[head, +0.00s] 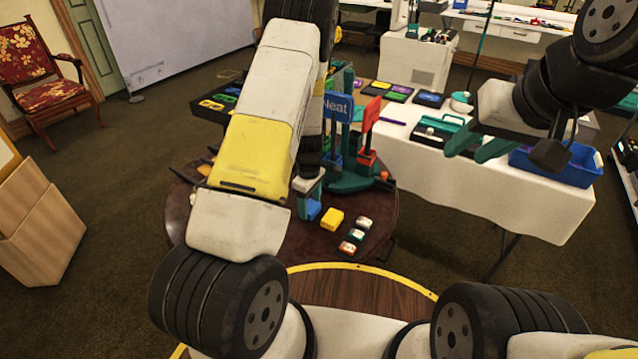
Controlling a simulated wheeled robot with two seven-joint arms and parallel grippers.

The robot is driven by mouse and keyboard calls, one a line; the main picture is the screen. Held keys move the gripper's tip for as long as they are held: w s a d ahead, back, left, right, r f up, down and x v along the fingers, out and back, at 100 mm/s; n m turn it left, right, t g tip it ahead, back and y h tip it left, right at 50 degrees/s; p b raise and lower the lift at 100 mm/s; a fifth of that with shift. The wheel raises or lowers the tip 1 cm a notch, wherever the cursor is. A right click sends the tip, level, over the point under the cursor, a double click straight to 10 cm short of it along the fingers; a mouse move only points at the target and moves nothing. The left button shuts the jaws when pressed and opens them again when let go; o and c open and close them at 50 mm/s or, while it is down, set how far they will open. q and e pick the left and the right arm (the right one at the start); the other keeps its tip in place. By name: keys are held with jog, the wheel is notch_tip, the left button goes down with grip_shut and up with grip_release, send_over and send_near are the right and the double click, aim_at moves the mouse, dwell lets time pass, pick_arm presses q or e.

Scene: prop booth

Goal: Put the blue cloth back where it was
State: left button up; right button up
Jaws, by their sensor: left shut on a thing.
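The blue cloth (313,209) shows as a small blue piece just above or against the dark round table (378,225). I cannot tell whether it touches the table. My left gripper (310,197) is shut on it, pointing down, and my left arm hides much of the table behind it. My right gripper (478,149) is raised in front of the white-covered table, with its teal fingers apart and nothing seen between them.
A yellow block (332,218) and several small boxes (356,235) lie right of the cloth. Behind stands a teal rack with a blue "Neat" sign (338,110) and a red sign (371,114). A blue bin (555,168) sits on the white-covered table (430,181).

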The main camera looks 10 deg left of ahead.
pick_arm(q)
jog(key=o, duration=1.3)
jog(key=shift+f, duration=0.1)
notch_tip(320, 180, up, 12)
notch_tip(320, 180, up, 10)
jog(key=f+m+t+h, duration=0.1)
jog(key=m, duration=0.1)
send_over(310, 206)
jog(key=s+d, duration=0.1)
jog(key=s, duration=0.2)
jog(key=s+d+r+m+t+h, duration=0.15)
jog(key=s+r+m, duration=0.4)
jog(key=r, duration=0.55)
jog(key=s+r+m+t, duration=0.1)
jog(key=s+r+m, duration=0.1)
jog(key=s, duration=0.3)
jog(key=s+r+m+t, duration=0.1)
jog(key=s+r+m, duration=0.1)
jog(key=s+r, duration=0.2)
jog(key=s+r+m+t, duration=0.1)
jog(key=s+r+m, duration=0.2)
jog(key=s, duration=0.4)
jog(key=shift+a+r+t, duration=0.15)
jog(key=shift+r+t, duration=0.15)
jog(key=shift+t, duration=0.05)
